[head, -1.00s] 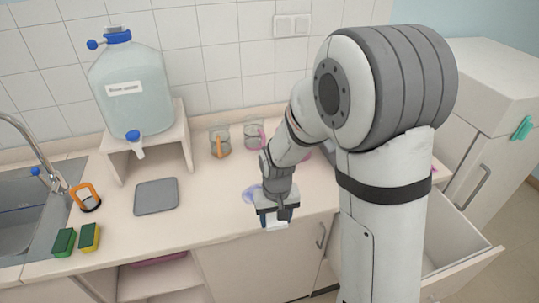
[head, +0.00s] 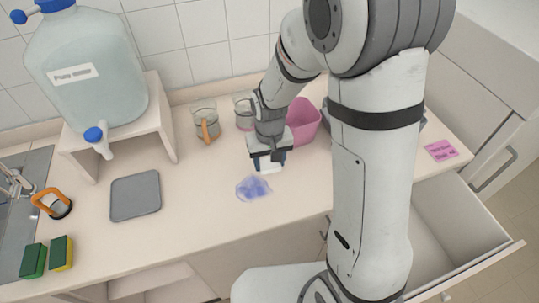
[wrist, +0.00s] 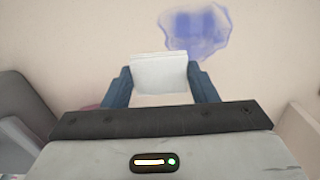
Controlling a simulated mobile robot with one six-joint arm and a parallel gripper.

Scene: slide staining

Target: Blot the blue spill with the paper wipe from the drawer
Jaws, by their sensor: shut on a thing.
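The blue spill (head: 253,188) lies on the counter as an irregular translucent patch with darker streaks. It also shows at the top of the wrist view (wrist: 208,38). My gripper (head: 269,164) is shut on the white paper wipe (wrist: 158,72), a folded pad between its blue fingers. In the head view the gripper is behind and slightly right of the spill. In the wrist view the wipe's edge is close beside the spill; I cannot tell its height over the counter. The drawer (head: 505,246) stands open at the right, partly hidden by my arm.
A pink container (head: 304,120) stands behind my gripper, with two glass vessels (head: 207,125) to its left. A grey mat (head: 135,196), sponges (head: 61,253) and a water jug (head: 85,75) on a stand are left. A pink note (head: 441,150) lies right. Counter between mat and spill is clear.

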